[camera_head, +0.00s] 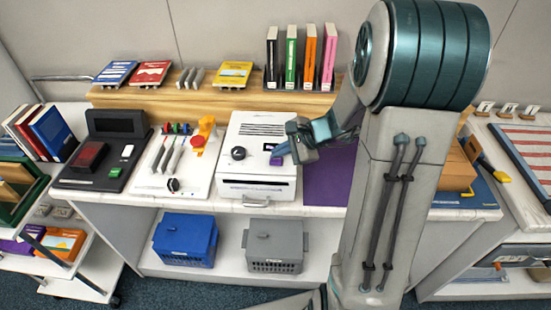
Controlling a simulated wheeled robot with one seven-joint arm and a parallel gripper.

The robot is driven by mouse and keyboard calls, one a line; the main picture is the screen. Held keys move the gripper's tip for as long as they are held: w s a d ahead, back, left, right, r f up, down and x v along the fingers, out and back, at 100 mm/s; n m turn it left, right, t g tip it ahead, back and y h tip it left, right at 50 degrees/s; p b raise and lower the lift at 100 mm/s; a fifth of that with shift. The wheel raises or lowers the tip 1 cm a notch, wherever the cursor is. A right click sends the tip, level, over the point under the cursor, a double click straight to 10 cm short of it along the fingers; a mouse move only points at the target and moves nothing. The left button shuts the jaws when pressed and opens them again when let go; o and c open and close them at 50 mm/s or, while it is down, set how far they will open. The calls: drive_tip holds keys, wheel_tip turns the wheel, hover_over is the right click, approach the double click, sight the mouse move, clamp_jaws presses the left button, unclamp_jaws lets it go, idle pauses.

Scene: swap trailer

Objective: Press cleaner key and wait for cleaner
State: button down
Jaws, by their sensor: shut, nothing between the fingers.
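A white box-shaped machine (257,187) stands on the counter, with a black round knob on its left, dark slots on top and a wide slot in its front. A small purple key (276,161) shows on its top right; I take this as the cleaner key, but its label is too small to read. My gripper (281,154) is shut and empty, reaching in from the right, with its tips just over or at the purple key. I cannot tell whether the tips touch it or whether the key is pressed down.
A white panel with levers and a red button (198,141) and a black device (104,150) stand left of the machine. A purple mat (329,177) lies right of it. Books (301,58) stand on the wooden shelf behind. Blue (185,240) and grey (274,246) crates sit below.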

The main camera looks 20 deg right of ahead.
sight(280, 160)
drive_tip(key=shift+f+b, duration=0.45)
drive_tip(key=shift+b, duration=0.05)
idle(0.3)
drive_tip(key=shift+r, duration=0.1)
drive_tip(key=shift+r+p, duration=0.55)
drive_tip(key=shift+r, duration=0.25)
drive_tip(key=shift+r+p, duration=1.9)
drive_tip(key=shift+r, duration=0.65)
